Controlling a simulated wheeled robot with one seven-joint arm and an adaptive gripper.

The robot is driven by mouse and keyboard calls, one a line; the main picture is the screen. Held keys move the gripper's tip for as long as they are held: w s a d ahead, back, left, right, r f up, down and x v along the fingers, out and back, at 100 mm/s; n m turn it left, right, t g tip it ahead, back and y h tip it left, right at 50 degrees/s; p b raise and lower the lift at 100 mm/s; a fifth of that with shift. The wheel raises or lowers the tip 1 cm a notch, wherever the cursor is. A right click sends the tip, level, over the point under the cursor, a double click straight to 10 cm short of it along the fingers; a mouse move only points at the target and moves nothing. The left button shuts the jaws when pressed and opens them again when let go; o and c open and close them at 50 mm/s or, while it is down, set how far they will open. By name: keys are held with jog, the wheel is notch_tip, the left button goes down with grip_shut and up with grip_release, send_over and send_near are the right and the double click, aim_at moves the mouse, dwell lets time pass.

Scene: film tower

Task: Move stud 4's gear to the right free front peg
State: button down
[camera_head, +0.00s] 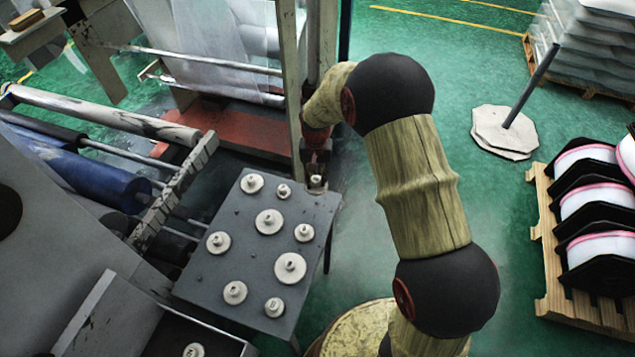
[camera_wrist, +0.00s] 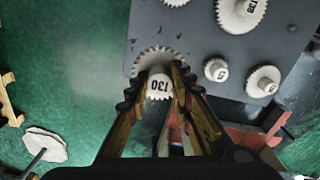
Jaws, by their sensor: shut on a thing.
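My gripper (camera_head: 316,165) is at the far right corner of the grey panel (camera_head: 240,205). In the wrist view my gripper (camera_wrist: 159,84) is shut on a pale toothed gear (camera_wrist: 155,56), its fingers on either side of the hub marked 130. A small pale part of this gear also shows below the gripper in the head view (camera_head: 316,181). The gear overlaps the panel's edge; I cannot tell whether it touches the panel. Stud numbers and the free front pegs are not readable here.
Several other pale gears stand on the panel, among them a large one (camera_head: 290,268) and a small one (camera_head: 304,232). Close to the held gear in the wrist view is a small gear (camera_wrist: 215,69). A metal post (camera_head: 295,80) rises beside my gripper. Rollers (camera_head: 100,115) lie left.

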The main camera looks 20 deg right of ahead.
jog(key=shift+w+d+m, duration=0.15)
jog(key=shift+d+m, duration=0.05)
jog(key=shift+m, duration=0.1)
jog(key=shift+a, duration=0.15)
jog(key=shift+f+b, duration=0.3)
jog(key=shift+f, duration=0.1)
jog(key=b, duration=0.5)
send_over(317, 202)
jog(key=shift+f, duration=4.1)
jog(key=shift+f, duration=0.9)
jog(key=c, duration=1.5)
grip_release()
notch_tip(317, 202, up, 12)
